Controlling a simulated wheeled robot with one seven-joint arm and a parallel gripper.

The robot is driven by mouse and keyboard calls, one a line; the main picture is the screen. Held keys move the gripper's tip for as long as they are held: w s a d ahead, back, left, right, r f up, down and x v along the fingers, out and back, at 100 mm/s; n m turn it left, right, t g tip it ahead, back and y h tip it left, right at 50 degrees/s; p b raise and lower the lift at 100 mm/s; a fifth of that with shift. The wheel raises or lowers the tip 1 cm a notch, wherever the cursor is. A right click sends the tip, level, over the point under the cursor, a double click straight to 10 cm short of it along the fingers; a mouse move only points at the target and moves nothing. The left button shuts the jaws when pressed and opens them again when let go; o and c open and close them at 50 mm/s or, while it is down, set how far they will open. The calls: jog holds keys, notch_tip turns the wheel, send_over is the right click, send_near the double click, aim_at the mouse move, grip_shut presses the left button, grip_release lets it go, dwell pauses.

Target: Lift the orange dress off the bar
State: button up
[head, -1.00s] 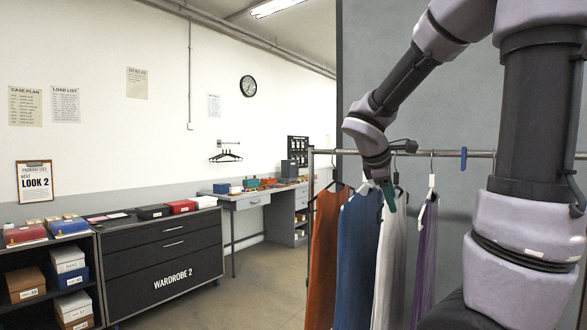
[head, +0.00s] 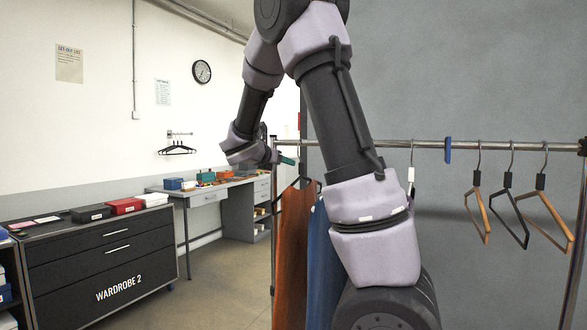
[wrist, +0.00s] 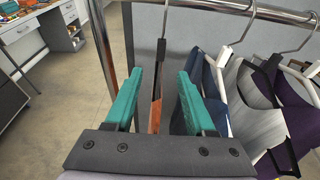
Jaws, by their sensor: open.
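The orange dress (head: 291,255) hangs at the left end of the bar (head: 430,144). In the wrist view a thin edge of the orange dress (wrist: 155,112) and its dark-necked hanger (wrist: 161,50) show between the teal fingers. My gripper (wrist: 157,95) is open, with one finger on each side of the hanger and dress. Both fingers look apart from it. In the head view my gripper (head: 287,160) is at the left end of the bar, partly hidden by my own wrist.
A blue garment (head: 320,265) hangs close right of the orange one. Grey and purple garments (wrist: 295,115) hang farther right. Empty hangers (head: 510,205) hang at the right of the bar. The rack's upright post (wrist: 102,45) stands close on the left.

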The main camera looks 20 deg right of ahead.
aim_at(300, 168)
jog(key=x, duration=1.4)
jog(key=shift+s+f, duration=0.1)
jog(key=shift+s, duration=0.05)
grip_shut()
dwell(1.4)
jog(key=shift+r, duration=1.7)
jog(key=shift+f+v, duration=0.3)
jog(key=shift+v, duration=1)
jog(key=shift+f+v, duration=0.3)
jog(key=shift+v, duration=0.95)
jog(key=shift+f+v, duration=0.3)
jog(key=shift+v, duration=1)
